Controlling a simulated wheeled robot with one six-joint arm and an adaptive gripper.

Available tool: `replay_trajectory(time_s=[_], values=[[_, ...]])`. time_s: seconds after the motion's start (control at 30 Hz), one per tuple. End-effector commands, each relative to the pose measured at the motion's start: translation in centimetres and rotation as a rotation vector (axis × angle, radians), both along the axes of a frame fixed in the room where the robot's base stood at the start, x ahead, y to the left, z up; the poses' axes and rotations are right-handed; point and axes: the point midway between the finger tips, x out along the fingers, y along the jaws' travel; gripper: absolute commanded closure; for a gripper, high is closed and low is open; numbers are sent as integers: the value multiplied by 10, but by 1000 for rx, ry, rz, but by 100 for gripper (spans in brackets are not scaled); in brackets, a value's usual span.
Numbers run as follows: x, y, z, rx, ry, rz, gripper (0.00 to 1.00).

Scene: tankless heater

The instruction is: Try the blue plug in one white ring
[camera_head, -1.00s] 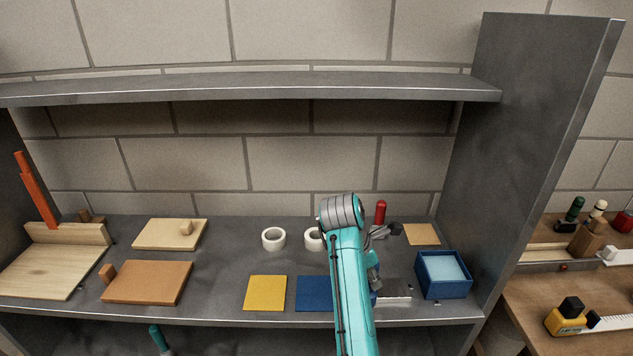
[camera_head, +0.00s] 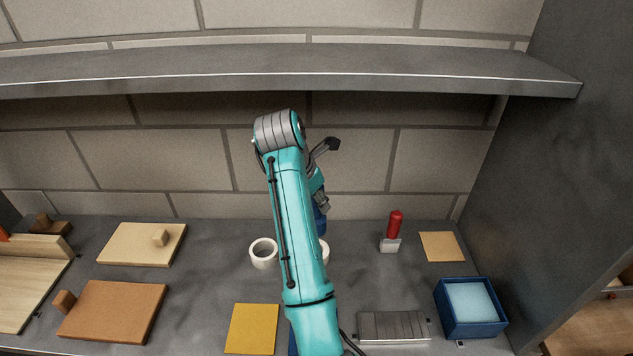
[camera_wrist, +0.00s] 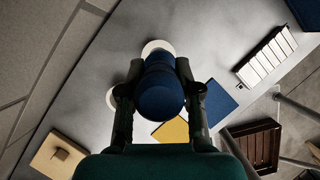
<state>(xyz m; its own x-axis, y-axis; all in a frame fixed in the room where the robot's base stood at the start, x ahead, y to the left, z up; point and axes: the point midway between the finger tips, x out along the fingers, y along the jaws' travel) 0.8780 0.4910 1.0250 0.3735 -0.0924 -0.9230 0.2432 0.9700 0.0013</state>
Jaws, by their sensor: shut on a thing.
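My gripper (camera_head: 320,196) is shut on the blue plug (camera_wrist: 160,90), which hangs between the two fingers in the wrist view. In the head view, part of the plug (camera_head: 320,218) shows beside my arm, above the right white ring (camera_head: 324,252). My arm hides most of that ring. It shows in the wrist view (camera_wrist: 157,45) just beyond the plug, partly covered by it. I cannot tell the plug's exact height over it. The left white ring (camera_head: 264,254) stands clear on the bench, and a finger partly covers it in the wrist view (camera_wrist: 111,98).
A red-handled tool (camera_head: 394,230) stands right of the rings. A blue box (camera_head: 470,334), a ribbed grey block (camera_head: 394,326) and a yellow mat (camera_head: 252,330) are nearer the front. A shelf (camera_head: 300,65) crosses above. Boards lie at left.

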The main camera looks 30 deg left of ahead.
Motion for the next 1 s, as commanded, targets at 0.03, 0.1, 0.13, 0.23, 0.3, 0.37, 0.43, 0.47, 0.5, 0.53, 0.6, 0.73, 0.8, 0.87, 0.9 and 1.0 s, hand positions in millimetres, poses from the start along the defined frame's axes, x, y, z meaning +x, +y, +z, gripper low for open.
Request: replay_trajectory(time_s=[0.03,0.1,0.13,0.23,0.3,0.37,0.43,0.47,0.5,0.53,0.6,0.73,0.8,0.87,0.9,1.0], values=[[-1,2,1,0,0,6,100],[-2,3,2,0,0,11,100],[-2,3,2,0,0,11,100],[-2,3,2,0,0,11,100],[-2,3,2,0,0,11,100],[-2,3,2,0,0,11,100],[-2,3,2,-1,-1,10,100],[-2,3,1,-1,0,10,100],[-2,3,0,-1,0,10,100],[-2,2,-1,-2,0,10,100],[-2,2,-6,-3,2,10,100],[-2,2,-16,-3,2,10,100],[-2,2,-21,-2,0,9,100],[-2,2,-26,-2,1,10,100],[-2,2,-30,-2,1,10,100],[-2,2,-39,-2,1,10,100]])
